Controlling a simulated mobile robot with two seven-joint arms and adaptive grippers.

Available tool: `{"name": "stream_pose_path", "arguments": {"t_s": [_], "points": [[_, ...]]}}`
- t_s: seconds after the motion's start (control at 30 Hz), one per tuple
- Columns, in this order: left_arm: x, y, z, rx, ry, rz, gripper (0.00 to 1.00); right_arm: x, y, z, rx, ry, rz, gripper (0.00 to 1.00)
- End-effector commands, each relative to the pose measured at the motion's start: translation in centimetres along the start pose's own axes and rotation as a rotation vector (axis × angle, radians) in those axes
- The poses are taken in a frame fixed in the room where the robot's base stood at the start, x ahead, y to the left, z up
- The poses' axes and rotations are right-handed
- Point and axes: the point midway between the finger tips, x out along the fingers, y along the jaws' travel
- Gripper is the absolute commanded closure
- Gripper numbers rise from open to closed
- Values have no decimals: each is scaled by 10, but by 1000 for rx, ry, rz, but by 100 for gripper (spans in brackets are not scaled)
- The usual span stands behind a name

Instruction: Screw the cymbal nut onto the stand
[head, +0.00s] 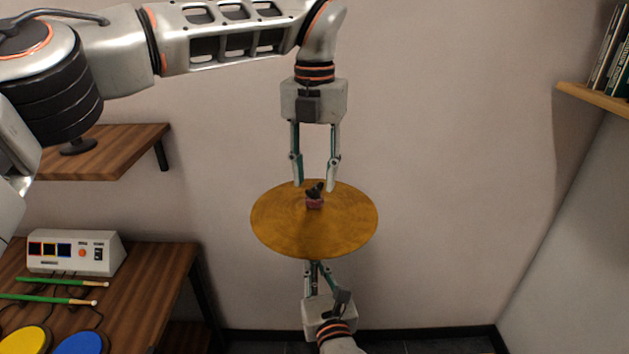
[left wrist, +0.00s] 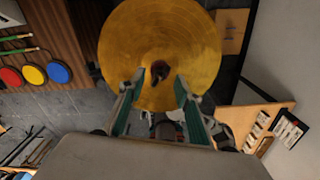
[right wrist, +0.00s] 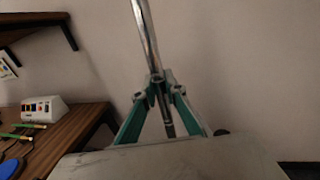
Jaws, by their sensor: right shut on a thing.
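The dark cymbal nut (head: 315,189) sits above a reddish felt piece (head: 314,203) at the middle of the round golden cymbal (head: 345,225). My left gripper (head: 315,187) points down over the cymbal, with its fingertips apart on either side of the nut and not visibly touching it. The left wrist view shows the nut (left wrist: 160,70) just ahead of the spread fingers. Below the cymbal, my right gripper (head: 317,269) points up. In the right wrist view its fingers are shut on the thin metal stand rod (right wrist: 145,35). The head view hides the rod behind the cymbal.
A wooden desk (head: 160,290) at the left carries a white control box (head: 75,253), green drumsticks (head: 60,283) and coloured pads. A wooden shelf (head: 115,150) hangs above it. A book shelf (head: 596,100) is at the upper right. The space right of the cymbal is clear.

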Motion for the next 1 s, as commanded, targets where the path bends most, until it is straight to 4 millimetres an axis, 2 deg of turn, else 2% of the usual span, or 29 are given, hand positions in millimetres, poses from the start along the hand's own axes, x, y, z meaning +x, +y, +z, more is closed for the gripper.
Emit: {"name": "stream_pose_path", "arguments": {"t_s": [0.2,0.4,0.6,0.93,0.97,1.0], "points": [[-48,0,1,-2,-5,1,66,1,0,3,0,-5,0,100],[-81,0,1,-3,-3,2,66,1,0,3,1,-5,0,100],[-97,0,0,-1,0,0,66,1,0,3,1,-5,0,100],[-99,0,0,1,0,-1,66,1,0,3,1,-5,0,100],[-99,0,0,0,0,-1,66,1,0,3,1,-5,0,84],[-99,0,0,0,0,-1,66,1,0,3,1,-5,0,74]]}}
